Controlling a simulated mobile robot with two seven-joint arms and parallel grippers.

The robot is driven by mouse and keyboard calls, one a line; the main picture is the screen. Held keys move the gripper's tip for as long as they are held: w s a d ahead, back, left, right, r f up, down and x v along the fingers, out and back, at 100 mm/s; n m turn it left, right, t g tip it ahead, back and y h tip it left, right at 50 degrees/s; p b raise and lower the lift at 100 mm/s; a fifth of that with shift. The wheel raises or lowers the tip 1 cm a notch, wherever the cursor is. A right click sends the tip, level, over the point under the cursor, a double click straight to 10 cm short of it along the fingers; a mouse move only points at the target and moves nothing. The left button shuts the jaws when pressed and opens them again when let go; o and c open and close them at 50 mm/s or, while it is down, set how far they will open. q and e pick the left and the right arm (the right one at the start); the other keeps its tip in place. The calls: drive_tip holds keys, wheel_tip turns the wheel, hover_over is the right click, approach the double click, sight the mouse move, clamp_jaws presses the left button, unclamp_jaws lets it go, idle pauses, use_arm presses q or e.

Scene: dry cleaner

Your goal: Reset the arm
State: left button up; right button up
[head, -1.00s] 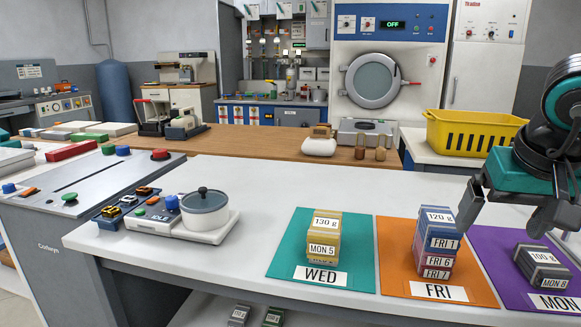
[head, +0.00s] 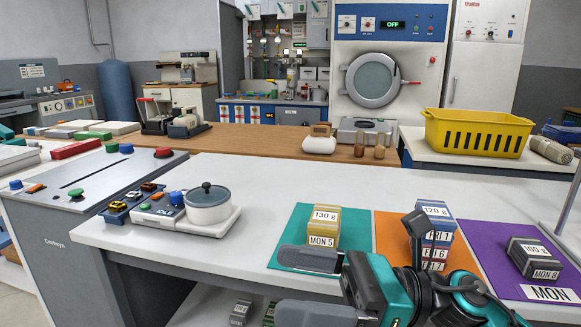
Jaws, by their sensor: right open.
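My right gripper (head: 280,284) is in the lower middle of the head view, its fingers spread apart and pointing left with nothing between them. It hangs in front of the teal mat (head: 290,222) and hides that mat's label. My right arm's wrist covers the lower part of the orange mat (head: 392,232). A yellow pack (head: 326,226) marked 130 g and MON 5 stands on the teal mat. A stack of blue and red packs (head: 436,226) marked 120 g stands on the orange mat, partly hidden. My left gripper is not in view.
A dark pack (head: 533,257) marked 100 g lies on the purple mat (head: 490,252) at right. A white scale with a lidded pot (head: 208,204) stands on the left of the counter. A yellow basket (head: 477,133) is behind. The counter between pot and mats is clear.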

drive_tip(key=w+d+f+m+t+h, duration=0.2)
drive_tip(key=d+f+m+t+h, duration=0.3)
drive_tip(key=m, duration=0.7)
drive_tip(key=w+d+f+m+t+h, duration=0.15)
drive_tip(key=f+m+t, duration=0.25)
drive_tip(key=m+t, duration=0.5)
drive_tip(key=w+d+f+m+t+h, duration=0.2)
drive_tip(key=w+f+m+t+h, duration=0.15)
drive_tip(key=m, duration=1.05)
drive_tip(key=s+d+f+m+g+h, duration=0.35)
drive_tip(key=s+f+m, duration=0.35)
drive_tip(key=f, duration=0.4)
drive_tip(key=s+d+f+m+g+h, duration=0.2)
drive_tip(key=s+f+m+g+h, duration=0.2)
drive_tip(key=s+f+m, duration=0.5)
use_arm(q)
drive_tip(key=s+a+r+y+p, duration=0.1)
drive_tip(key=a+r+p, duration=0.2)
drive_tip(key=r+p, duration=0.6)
drive_tip(key=p, duration=0.4)
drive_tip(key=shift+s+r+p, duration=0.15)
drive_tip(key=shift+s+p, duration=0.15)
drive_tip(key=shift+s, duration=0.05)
use_arm(e)
wheel_tip(320, 180, up, 8)
drive_tip(key=w+d, duration=0.2)
drive_tip(key=shift+w+d+n+t+h, duration=0.2)
drive_tip(key=shift+w+n+t+h, duration=0.15)
drive_tip(key=shift+w+n+t, duration=0.05)
